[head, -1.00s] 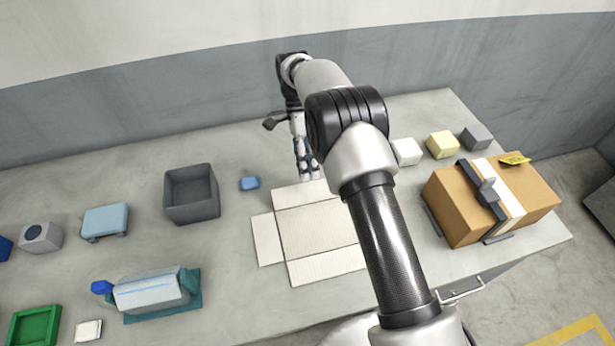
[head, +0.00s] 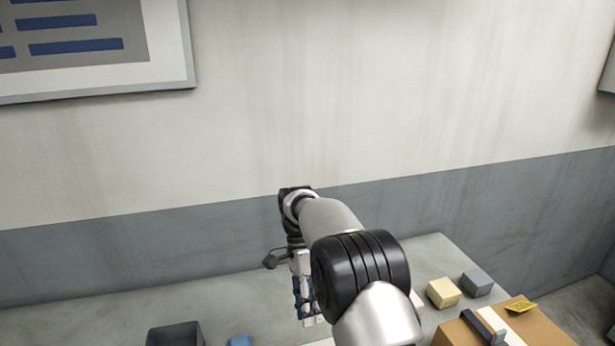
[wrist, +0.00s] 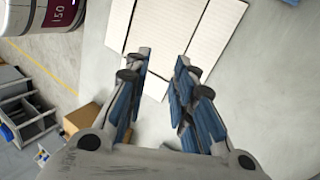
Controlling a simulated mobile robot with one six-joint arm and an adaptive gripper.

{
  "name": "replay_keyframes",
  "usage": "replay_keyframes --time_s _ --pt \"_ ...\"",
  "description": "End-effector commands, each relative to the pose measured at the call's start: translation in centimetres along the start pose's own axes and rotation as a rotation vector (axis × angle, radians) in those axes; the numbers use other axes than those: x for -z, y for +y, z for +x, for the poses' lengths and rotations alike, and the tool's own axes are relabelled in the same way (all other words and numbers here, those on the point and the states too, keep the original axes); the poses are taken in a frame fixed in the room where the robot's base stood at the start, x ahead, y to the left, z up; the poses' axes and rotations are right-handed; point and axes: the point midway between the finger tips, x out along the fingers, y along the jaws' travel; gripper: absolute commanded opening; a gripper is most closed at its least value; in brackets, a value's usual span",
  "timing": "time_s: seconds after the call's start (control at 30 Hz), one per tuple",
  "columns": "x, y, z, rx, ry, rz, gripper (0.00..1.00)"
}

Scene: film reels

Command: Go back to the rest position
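My gripper (head: 306,300) hangs from my arm over the back part of the grey table, seen in the head view left of my black elbow joint. In the wrist view my gripper (wrist: 162,72) has its two blue-padded fingers apart, with nothing between them. Beyond the fingertips, a flat cream cardboard sheet (wrist: 207,28) lies on the table. In the head view, my arm hides part of the table and the sheet is almost wholly out of frame.
In the head view, a dark grey bin (head: 176,334) and a blue block (head: 240,341) sit left of my gripper. A yellow block (head: 443,292), a grey block (head: 477,281) and a cardboard box (head: 540,334) stand to the right. The wall (head: 400,90) rises behind the table.

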Motion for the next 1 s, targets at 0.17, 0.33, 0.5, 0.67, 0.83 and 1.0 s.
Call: replay_keyframes --time_s 0.17,0.33,0.5,0.67,0.83,1.0 --pt "1.5 6.1 -5.7 0.145 0.019 -0.184 0.23" --pt "2.4 12.5 -8.8 0.275 0.073 -0.364 0.23" --pt "2.8 19.1 -9.7 0.391 0.161 -0.539 0.23" --pt "2.8 25.0 -8.8 0.484 0.275 -0.698 0.23" --pt "2.3 30.3 -6.1 0.558 0.422 -0.855 0.23" --pt "1.8 33.7 -2.5 0.595 0.569 -0.983 0.23"
